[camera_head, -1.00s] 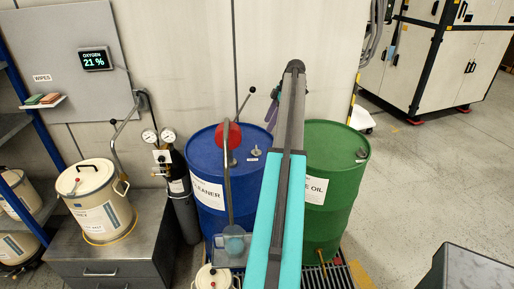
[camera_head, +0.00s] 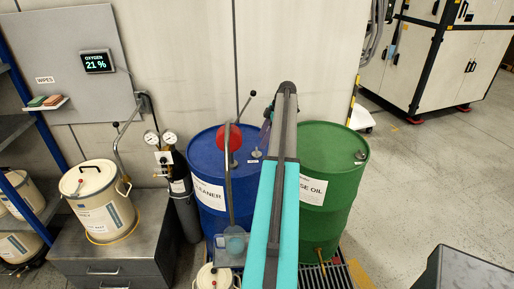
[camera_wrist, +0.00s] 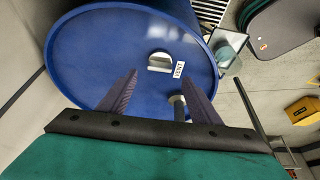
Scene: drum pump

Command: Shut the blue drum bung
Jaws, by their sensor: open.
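The blue drum (camera_head: 208,195) stands at the centre of the head view, with a red-topped pump (camera_head: 235,137) on its lid. The small metal bung (camera_head: 256,154) is on the right part of the lid, beside a small white label. In the wrist view the bung (camera_wrist: 160,62) is a pale round fitting on the blue lid (camera_wrist: 100,60); whether it sits open or shut I cannot tell. My gripper (camera_wrist: 162,80) is open and empty, its two dark fingers over the lid, pointing towards the bung and apart from it. In the head view my arm hides part of the lid's right side.
A green drum (camera_head: 335,190) stands close on the right with its own lid fitting. A gas cylinder (camera_head: 183,205) and a steel cabinet (camera_head: 105,255) with a cream pail (camera_head: 100,203) are at left.

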